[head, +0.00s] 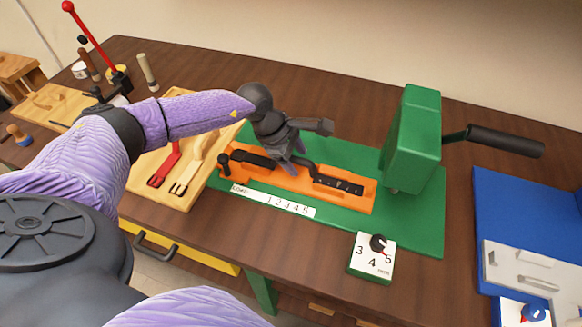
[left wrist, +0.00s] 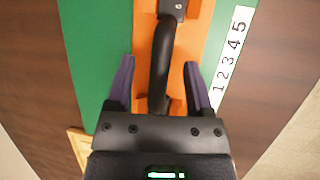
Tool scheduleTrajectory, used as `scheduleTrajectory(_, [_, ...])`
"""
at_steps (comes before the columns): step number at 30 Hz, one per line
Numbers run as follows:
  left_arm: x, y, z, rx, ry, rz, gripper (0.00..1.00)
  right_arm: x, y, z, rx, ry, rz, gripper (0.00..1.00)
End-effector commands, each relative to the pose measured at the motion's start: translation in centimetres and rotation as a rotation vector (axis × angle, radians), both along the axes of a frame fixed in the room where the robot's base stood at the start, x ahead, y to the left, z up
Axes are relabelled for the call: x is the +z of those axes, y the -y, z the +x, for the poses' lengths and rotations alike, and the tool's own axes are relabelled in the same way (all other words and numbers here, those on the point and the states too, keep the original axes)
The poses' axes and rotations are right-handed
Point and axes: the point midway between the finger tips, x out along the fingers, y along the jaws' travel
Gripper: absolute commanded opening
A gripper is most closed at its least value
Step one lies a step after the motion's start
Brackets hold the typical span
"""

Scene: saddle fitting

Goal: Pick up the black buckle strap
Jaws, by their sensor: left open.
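A long black piece (head: 338,186), which looks like the black buckle strap, lies along an orange fixture (head: 292,182) on a green base. In the left wrist view a black curved length (left wrist: 160,72) of it runs between my fingers, over the orange fixture (left wrist: 142,40). My left gripper (head: 289,166) is just above the fixture's middle, pointing down. Its two purple fingers also show in the left wrist view (left wrist: 159,66), open, one on each side of the black piece, with gaps. The gripper hides part of the piece in the head view. My right gripper is out of view.
A wooden board (head: 190,190) with a red strap (head: 166,165) and a cream strap (head: 193,165) lies left of the fixture. A green press (head: 412,135) with a black handle stands right. A dial block (head: 372,257) is in front; a blue tray (head: 510,215) is far right.

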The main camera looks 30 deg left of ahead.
Motion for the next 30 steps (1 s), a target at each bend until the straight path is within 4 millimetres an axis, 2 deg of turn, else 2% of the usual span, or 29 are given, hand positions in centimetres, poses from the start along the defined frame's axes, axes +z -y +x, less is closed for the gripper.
scheduleTrajectory(3, [-1.23, 0.44, 0.31, 0.001, 0.0, 0.0, 0.67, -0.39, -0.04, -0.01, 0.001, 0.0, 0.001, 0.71])
scheduleTrajectory(9, [-1.16, 0.48, 0.34, 0.001, 0.0, -0.001, 0.67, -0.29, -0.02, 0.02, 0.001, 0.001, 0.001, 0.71])
scheduleTrajectory(18, [-1.14, 0.49, 0.32, 0.001, 0.0, -0.002, 0.04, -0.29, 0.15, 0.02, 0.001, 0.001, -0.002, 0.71])
scheduleTrajectory(19, [-1.14, 0.49, 0.32, 0.001, 0.0, -0.002, 0.0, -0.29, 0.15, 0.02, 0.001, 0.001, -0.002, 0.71])
scheduleTrajectory(30, [-0.99, 0.49, 0.35, 0.001, 0.001, -0.003, 0.0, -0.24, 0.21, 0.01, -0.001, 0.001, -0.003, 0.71])
